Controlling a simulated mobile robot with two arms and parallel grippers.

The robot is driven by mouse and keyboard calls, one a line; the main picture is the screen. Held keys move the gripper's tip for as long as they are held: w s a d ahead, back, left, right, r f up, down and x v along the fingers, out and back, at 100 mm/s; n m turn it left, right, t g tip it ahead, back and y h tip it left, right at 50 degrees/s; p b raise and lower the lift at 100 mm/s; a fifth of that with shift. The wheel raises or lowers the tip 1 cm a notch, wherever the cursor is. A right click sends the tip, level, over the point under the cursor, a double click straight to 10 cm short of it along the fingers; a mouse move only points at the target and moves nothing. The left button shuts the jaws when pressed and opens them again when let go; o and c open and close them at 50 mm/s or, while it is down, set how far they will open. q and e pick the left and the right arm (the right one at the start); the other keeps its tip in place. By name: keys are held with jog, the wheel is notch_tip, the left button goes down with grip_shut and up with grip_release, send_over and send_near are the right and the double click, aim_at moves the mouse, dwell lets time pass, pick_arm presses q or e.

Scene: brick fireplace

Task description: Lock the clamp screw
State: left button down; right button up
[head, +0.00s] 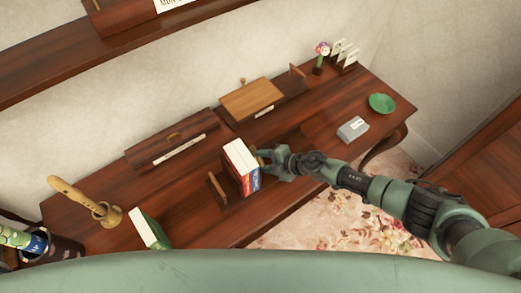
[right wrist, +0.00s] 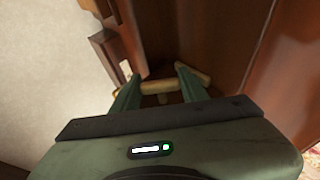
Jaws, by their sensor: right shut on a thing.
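A wooden clamp (head: 217,188) stands near the table's front edge, with upright books (head: 243,165) held between its ends. Its clamp screw shows in the right wrist view as a pale wooden bar (right wrist: 158,87). My right gripper (head: 263,157) reaches in from the right, at the books' right side. In the right wrist view its fingers (right wrist: 157,82) are on either side of the screw's pale wood and are shut on it. The gripper hides much of the screw in the head view. My left gripper is not in view.
On the wooden table (head: 310,120) are a lidded box (head: 173,140), a tan slanted board (head: 252,98), a grey box (head: 352,129), a green bowl (head: 382,103), a green book (head: 148,229) and a wooden recorder (head: 82,200). A shelf (head: 60,62) runs along the wall.

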jog(key=shift+w+r+g+p, duration=0.25)
jog(key=shift+r+g+p, duration=0.1)
jog(key=shift+r, duration=0.15)
jog(key=shift+a+f+g+h, duration=0.1)
jog(key=shift+f+g+h, duration=0.05)
jog(key=shift+g+h, duration=0.3)
jog(key=shift+f+m+g+h, duration=0.2)
jog(key=shift+m+g+h, duration=0.2)
jog(key=shift+g+h, duration=0.15)
jog(key=shift+f+g+h, duration=0.1)
jog(key=shift+g+h, duration=0.5)
jog(key=shift+g, duration=0.05)
jog(key=shift+f+m+g+h+b, duration=0.15)
jog(key=shift+m+g+h+b, duration=0.25)
jog(key=shift+g+b, duration=0.3)
jog(key=shift+s+g+h+b, duration=0.15)
jog(key=shift+g+h+b, duration=0.25)
jog(key=shift+b, duration=0.45)
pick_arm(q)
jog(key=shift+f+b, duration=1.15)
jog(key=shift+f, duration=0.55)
pick_arm(e)
jog(key=shift+s+m+g+h, duration=0.1)
jog(key=shift+m+g+h, duration=0.25)
jog(key=shift+g, duration=0.45)
jog(key=o, duration=1.4)
